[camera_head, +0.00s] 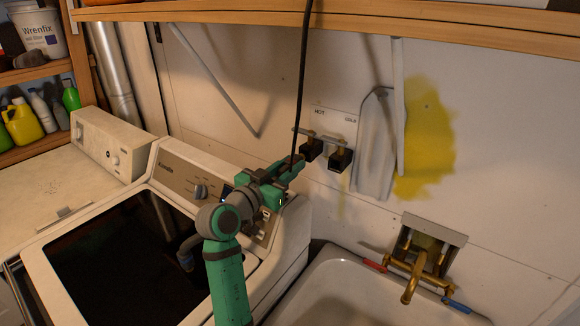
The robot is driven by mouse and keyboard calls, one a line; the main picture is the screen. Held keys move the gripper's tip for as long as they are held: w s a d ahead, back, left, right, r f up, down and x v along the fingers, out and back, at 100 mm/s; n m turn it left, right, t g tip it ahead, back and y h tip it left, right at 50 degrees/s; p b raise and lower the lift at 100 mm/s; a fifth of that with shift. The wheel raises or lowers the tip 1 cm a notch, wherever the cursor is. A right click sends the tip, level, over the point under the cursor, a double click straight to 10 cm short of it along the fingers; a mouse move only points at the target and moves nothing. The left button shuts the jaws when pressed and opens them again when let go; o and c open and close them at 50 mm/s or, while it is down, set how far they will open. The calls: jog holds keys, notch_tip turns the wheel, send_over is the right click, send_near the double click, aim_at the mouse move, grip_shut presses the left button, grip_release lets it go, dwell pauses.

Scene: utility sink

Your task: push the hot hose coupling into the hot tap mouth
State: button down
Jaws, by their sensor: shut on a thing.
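My gripper (294,170) is shut on the lower end of a black hose (303,75). The hose comes down from above the shelf edge. The coupling itself is hidden between the jaws. The hot tap (308,150), with a dark body and brass on top, is on the wall under the HOT label. My gripper is just left of and slightly below it in the picture. I cannot tell whether the coupling touches the tap mouth. The cold tap (340,158) is to its right, under the COLD label.
A washer (235,185) with an open dark top is under my arm. A white sink (350,285) with a brass faucet (415,270) is at the lower right. A folded ironing board (375,145) leans right of the taps. A wooden shelf (400,25) runs above.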

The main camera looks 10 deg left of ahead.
aim_at(297, 161)
jog(key=shift+x, duration=1.6)
dwell(0.6)
jog(key=c, duration=1.4)
grip_release()
jog(key=shift+s+a, duration=0.1)
jog(key=v, duration=1)
jog(key=shift+s+a, duration=0.15)
jog(key=shift+s, duration=0.15)
jog(key=shift+f, duration=0.1)
